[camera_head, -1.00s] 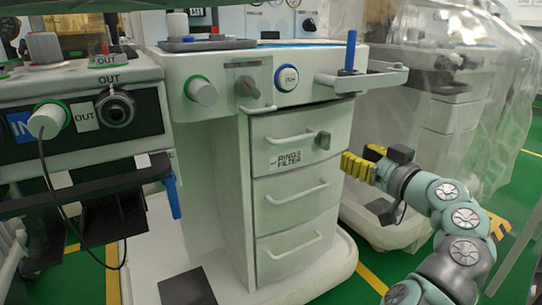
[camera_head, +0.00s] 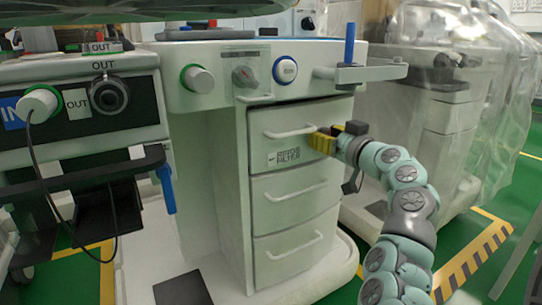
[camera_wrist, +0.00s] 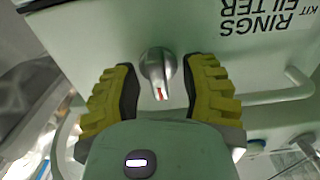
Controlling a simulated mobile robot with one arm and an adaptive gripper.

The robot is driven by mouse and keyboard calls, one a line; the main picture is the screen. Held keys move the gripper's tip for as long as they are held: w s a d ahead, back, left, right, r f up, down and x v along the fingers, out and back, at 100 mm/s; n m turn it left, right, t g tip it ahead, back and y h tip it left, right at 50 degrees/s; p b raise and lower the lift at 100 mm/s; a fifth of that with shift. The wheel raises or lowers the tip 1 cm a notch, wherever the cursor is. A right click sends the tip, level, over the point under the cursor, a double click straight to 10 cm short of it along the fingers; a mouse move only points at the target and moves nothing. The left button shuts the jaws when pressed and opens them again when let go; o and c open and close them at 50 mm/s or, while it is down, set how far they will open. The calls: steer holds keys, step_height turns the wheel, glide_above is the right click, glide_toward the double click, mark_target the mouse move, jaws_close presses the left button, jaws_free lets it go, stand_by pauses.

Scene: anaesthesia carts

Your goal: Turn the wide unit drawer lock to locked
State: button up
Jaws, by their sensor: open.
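The drawer lock (camera_wrist: 157,66) is a small grey metal knob with a red and white mark at its lower end in the wrist view. It sits on the top drawer (camera_head: 294,110) of the wide white unit, near the "RINGS FILTER KIT" label (camera_wrist: 262,20). My gripper (camera_wrist: 160,82) has yellow ribbed fingers with dark pads. It is open, with one finger on each side of the knob and a visible gap to both. In the head view my gripper (camera_head: 322,142) is at the right end of the top drawer and hides the knob.
A bar handle (camera_head: 290,131) is beside the lock on the same drawer. Above are a grey knob (camera_head: 244,77), a blue-ringed button (camera_head: 285,70) and a side shelf (camera_head: 360,72). A plastic-covered cart (camera_head: 450,120) stands at the right.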

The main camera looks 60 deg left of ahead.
jaws_close()
steer(key=shift+d, duration=0.1)
stand_by(0.3)
steer(key=shift+m+p, duration=0.3)
steer(key=shift+m, duration=0.1)
steer(key=m+p, duration=0.2)
steer(key=m, duration=0.1)
steer(key=shift+w+r+m+p, duration=0.1)
steer(key=shift+w+m+p, duration=0.05)
steer(key=shift+m+p, duration=0.15)
steer(key=m+p, duration=0.3)
steer(key=m, duration=0.2)
steer(key=shift+p, duration=0.3)
steer(key=m+p, duration=0.2)
steer(key=m, duration=0.2)
steer(key=shift+w+m+p, duration=0.15)
steer(key=shift+m+p, duration=0.25)
steer(key=shift+f+m+p, duration=0.2)
steer(key=shift+m+p, duration=0.25)
steer(key=shift+m, duration=0.5)
steer(key=shift+f+m+p, duration=0.2)
steer(key=shift+m+p, duration=0.25)
steer(key=shift+m, duration=0.5)
